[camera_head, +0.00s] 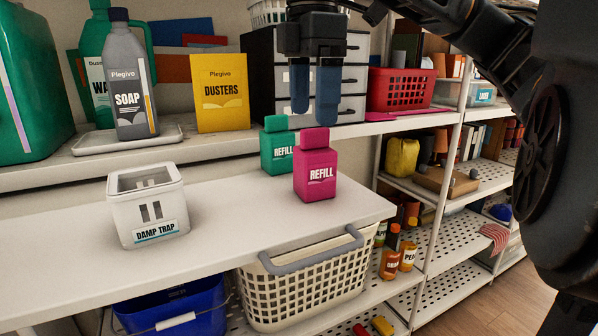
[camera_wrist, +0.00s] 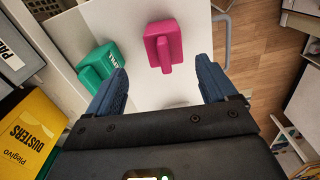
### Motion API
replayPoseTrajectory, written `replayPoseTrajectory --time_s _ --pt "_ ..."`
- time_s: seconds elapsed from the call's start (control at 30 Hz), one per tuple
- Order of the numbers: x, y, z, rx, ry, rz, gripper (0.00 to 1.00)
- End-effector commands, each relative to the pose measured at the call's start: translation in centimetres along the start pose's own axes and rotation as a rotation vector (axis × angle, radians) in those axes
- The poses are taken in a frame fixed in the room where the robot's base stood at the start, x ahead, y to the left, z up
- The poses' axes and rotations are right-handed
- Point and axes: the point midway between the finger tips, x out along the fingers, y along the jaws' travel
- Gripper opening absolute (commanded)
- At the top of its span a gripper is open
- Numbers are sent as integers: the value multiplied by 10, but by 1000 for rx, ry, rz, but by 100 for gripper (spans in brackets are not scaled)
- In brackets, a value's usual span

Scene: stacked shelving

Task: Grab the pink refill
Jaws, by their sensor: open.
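The pink refill (camera_head: 316,168) is a bottle with a square cap, standing upright on the white shelf board. A green refill (camera_head: 278,146) stands just behind it to the left. My gripper (camera_head: 314,116) is open and empty, pointing down above and slightly behind the pink refill. In the wrist view the pink refill (camera_wrist: 164,46) lies ahead of the gap between the blue fingers of my gripper (camera_wrist: 160,84), apart from them. The green refill (camera_wrist: 97,68) is close by the left finger in that view.
A white damp trap box (camera_head: 148,204) stands on the same shelf board (camera_head: 240,215) to the left. Behind are a yellow dusters box (camera_head: 220,93), a grey soap bottle (camera_head: 130,85) and a drawer unit (camera_head: 268,75). The board between the trap and the refills is clear.

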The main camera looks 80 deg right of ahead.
Motion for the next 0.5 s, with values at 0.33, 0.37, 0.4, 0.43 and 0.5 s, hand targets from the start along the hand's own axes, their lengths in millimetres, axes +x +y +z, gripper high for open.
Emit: replayPoseTrajectory --time_s 0.33,0.37,0.4,0.43,0.5 --pt "42 -7 2 -1 -3 -1 85" --pt "46 -8 2 -1 -1 -1 85" --pt "52 -7 2 -1 -1 -1 85" --pt "55 -7 2 -1 -1 -1 85" --pt "61 -7 2 -2 0 -1 85"
